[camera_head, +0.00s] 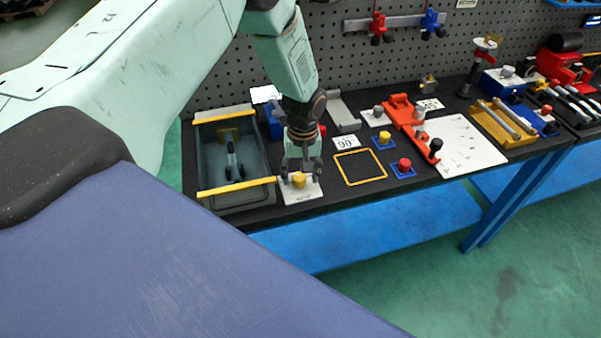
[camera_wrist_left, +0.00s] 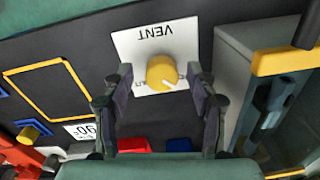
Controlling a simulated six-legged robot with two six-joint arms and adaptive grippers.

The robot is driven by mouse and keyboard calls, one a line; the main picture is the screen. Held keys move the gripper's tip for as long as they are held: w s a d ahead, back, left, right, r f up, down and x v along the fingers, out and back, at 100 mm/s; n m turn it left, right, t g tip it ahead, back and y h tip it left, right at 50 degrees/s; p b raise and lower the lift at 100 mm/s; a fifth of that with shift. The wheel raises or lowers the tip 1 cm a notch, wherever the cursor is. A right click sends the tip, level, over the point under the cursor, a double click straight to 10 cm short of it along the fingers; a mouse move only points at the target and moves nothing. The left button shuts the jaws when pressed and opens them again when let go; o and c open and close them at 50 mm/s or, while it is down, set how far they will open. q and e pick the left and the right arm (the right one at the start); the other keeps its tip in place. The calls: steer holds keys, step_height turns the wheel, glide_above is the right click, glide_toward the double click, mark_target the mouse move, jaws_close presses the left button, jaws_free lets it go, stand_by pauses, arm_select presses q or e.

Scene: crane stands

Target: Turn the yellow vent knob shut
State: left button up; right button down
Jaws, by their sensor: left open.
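The yellow vent knob (camera_head: 299,179) sits on a white plate (camera_head: 302,194) near the front edge of the bench. In the left wrist view the yellow knob (camera_wrist_left: 162,72) shows a white pointer mark towards its lower right, on the white plate (camera_wrist_left: 128,46) marked VENT. My left gripper (camera_head: 301,170) is above the knob, pointing down. In the wrist view its two fingers (camera_wrist_left: 160,85) are apart, one on each side of the knob. I cannot tell whether they touch it. My right gripper is in neither view.
A grey bin with yellow edges (camera_head: 251,183) stands close left of the plate. Right of it are a yellow square outline (camera_head: 359,181), a red knob (camera_head: 404,164) and a yellow knob (camera_head: 385,137) on blue bases. A pegboard (camera_head: 350,60) rises behind the bench.

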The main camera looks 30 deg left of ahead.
arm_select(q)
steer(key=shift+w+a+f, duration=0.2)
steer(key=shift+a+f, duration=0.05)
steer(key=shift+a, duration=0.15)
steer(key=c, duration=0.6)
steer(key=shift+d, duration=0.15)
steer(key=shift+c, duration=1.4)
steer(key=shift+s+r, duration=0.1)
steer(key=shift+c, duration=1.4)
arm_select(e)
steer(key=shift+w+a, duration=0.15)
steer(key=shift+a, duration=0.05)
